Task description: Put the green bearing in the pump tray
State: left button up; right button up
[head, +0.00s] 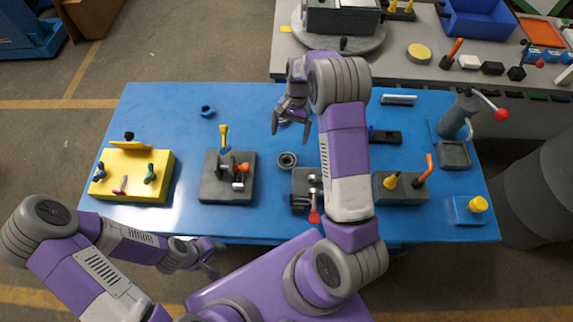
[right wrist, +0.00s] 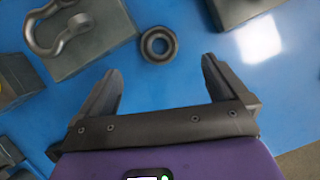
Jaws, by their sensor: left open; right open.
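No ring looks clearly green. A dark grey ring-shaped bearing (head: 287,160) lies flat on the blue table between two grey blocks; it also shows in the right wrist view (right wrist: 158,46), ahead of the fingertips. A blue ring (head: 207,112) lies at the back left. The pump tray seems to be the dark square tray (head: 454,155) beside the grey pump (head: 459,115) at the right. My right gripper (head: 290,130) is open and empty above the table, behind the dark ring. My left gripper (head: 212,259) is open and empty off the table's front edge.
A yellow block (head: 132,190) with coloured levers is at the left. Grey fixture blocks (head: 228,190) (head: 401,190) stand along the front. A blue block with a yellow knob (head: 463,211) is at the front right. The back left of the table is mostly clear.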

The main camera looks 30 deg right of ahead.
aim_at(288, 162)
notch_tip(288, 162, down, 5)
jog(key=b, duration=0.3)
jog(key=shift+s+r, duration=0.1)
jog(key=x, duration=0.7)
jog(key=shift+s+r, duration=0.15)
jog(key=shift+s, duration=0.05)
jog(key=shift+c, duration=0.3)
jog(key=shift+r, duration=0.1)
jog(key=c, duration=1.4)
